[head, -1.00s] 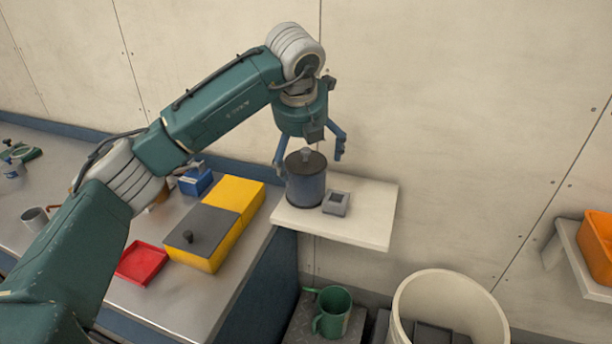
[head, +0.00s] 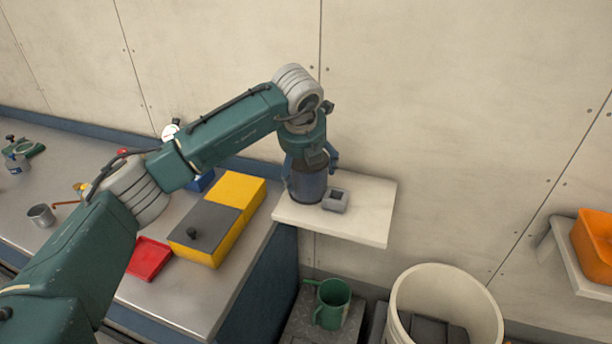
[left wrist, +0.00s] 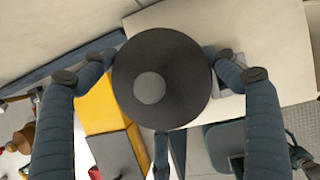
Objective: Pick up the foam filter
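Nothing in view is plainly a foam filter. A dark blue-grey canister (head: 307,187) stands upright on the white shelf (head: 352,232). Its round dark lid with a grey knob fills the middle of the left wrist view (left wrist: 178,95). My left gripper (head: 311,180) points down over the canister, its fingers spread on either side of the lid. The fingers look open; whether they touch the canister is hard to tell. A small grey block with a square recess (head: 335,200) sits just right of the canister. My right gripper is not in view.
A yellow box (head: 233,232) with a grey knobbed lid, a red tray (head: 148,259) and a metal mug (head: 41,215) are on the counter. The shelf's right part is clear.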

